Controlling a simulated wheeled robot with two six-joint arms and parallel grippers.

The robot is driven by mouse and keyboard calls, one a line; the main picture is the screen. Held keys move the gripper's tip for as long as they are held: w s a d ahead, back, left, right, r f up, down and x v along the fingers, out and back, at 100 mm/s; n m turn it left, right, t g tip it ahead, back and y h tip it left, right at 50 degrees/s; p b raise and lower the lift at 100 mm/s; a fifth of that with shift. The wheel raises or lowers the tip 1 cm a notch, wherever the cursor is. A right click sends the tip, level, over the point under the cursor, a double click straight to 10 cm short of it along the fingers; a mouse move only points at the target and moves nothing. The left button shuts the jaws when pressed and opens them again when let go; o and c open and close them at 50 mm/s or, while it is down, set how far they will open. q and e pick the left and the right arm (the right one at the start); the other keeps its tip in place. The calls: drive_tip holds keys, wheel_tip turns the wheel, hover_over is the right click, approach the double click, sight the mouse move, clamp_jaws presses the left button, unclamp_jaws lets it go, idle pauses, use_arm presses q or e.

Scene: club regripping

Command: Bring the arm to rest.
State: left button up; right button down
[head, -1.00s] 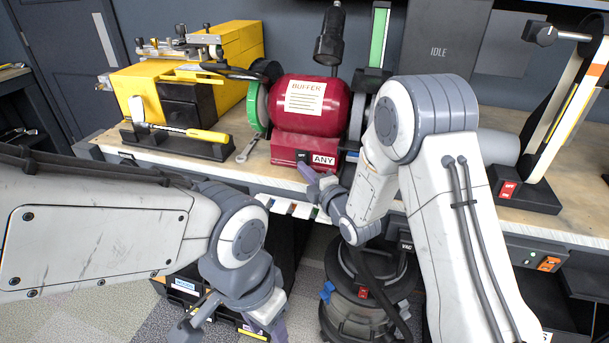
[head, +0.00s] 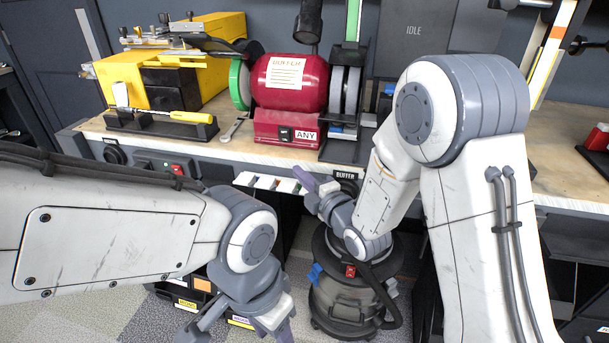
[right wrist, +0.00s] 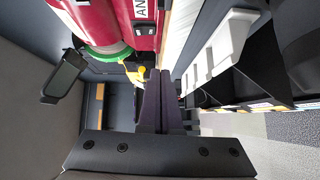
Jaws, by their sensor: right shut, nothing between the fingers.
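My right arm is bent, its elbow high at the right of the head view. My right gripper (head: 307,180) is shut and empty, its purple fingers pointing up and left in front of the bench edge, below the red buffer (head: 290,85). In the right wrist view the shut fingers (right wrist: 157,95) lie together with nothing between them. My left gripper (head: 282,330) hangs low at the bottom of the head view, partly cut off by the frame, so its opening cannot be judged. No club shows in either gripper.
The wooden bench (head: 375,148) runs across the back. It holds a yellow fixture (head: 125,75), a yellow-handled tool on a black rack (head: 160,122) and a wrench (head: 233,129). A shop vacuum (head: 345,295) stands on the floor below my right gripper.

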use_arm(q)
drive_tip(key=shift+s+d+f, duration=0.25)
drive_tip(key=shift+s+d, duration=0.05)
use_arm(e)
drive_tip(key=shift+s+d+f, duration=0.1)
drive_tip(key=shift+s+d, duration=0.2)
drive_tip(key=shift+s, duration=0.3)
drive_tip(key=s+d+f+m+g+h, duration=0.1)
drive_tip(key=s+d+m+g+h, duration=0.3)
drive_tip(key=s, duration=0.7)
drive_tip(key=s+a+f+m+g+h, duration=0.1)
drive_tip(key=s+m+g, duration=0.55)
drive_tip(key=s, duration=0.35)
drive_tip(key=s+d+f+m+g+h, duration=0.15)
drive_tip(key=s+m+g+h, duration=0.35)
drive_tip(key=s, duration=0.6)
use_arm(q)
wheel_tip(320, 180, up, 13)
drive_tip(key=p, duration=1.2)
drive_tip(key=shift+p, duration=0.4)
use_arm(e)
wheel_tip(320, 180, up, 13)
drive_tip(key=s+d+m+y, duration=0.1)
drive_tip(key=y, duration=0.1)
drive_tip(key=shift+s+d, duration=0.2)
drive_tip(key=shift+s, duration=0.15)
use_arm(q)
drive_tip(key=shift+f, duration=0.1)
use_arm(e)
drive_tip(key=shift+t, duration=0.25)
